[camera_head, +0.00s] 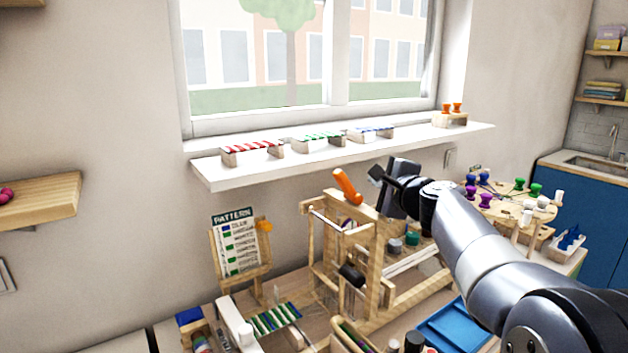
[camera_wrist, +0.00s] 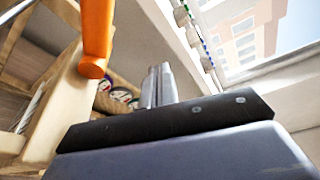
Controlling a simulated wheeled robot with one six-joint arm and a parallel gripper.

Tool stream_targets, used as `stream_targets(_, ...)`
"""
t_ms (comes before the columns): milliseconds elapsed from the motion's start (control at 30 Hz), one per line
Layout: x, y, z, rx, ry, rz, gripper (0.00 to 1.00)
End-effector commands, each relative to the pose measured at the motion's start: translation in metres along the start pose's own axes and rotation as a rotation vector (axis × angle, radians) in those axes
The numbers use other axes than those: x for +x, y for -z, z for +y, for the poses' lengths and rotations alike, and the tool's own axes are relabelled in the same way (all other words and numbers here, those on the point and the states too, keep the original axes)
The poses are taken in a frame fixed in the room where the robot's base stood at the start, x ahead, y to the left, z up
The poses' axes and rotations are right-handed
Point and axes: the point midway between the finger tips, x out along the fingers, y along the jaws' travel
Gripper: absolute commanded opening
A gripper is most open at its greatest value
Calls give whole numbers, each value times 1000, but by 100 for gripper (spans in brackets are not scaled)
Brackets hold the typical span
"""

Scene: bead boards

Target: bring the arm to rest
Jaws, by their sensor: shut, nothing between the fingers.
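My arm reaches in from the lower right in the head view. My gripper (camera_head: 376,175) is above the wooden frame (camera_head: 350,250), just right of an orange handle (camera_head: 346,186) and below the window sill. In the wrist view its grey fingers (camera_wrist: 158,86) are together with nothing between them. The orange handle (camera_wrist: 95,40) hangs close at the upper left there, apart from the fingers. The black gripper body hides part of the frame behind it.
The white window sill (camera_head: 225,178) carries several small striped bead boards. A pattern board (camera_head: 237,245) stands left of the frame. A round wooden stand (camera_head: 510,205) with coloured spools is at right. A blue tray (camera_head: 455,325) lies at the table's front.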

Motion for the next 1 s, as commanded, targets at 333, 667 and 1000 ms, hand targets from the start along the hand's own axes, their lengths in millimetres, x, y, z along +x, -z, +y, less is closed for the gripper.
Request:
stream_targets(333,0,10,-2,161,-40,17,0)
stream_targets(667,-1,24,4,307,-67,41,0)
stream_targets(1000,-20,40,9,301,-64,37,0)
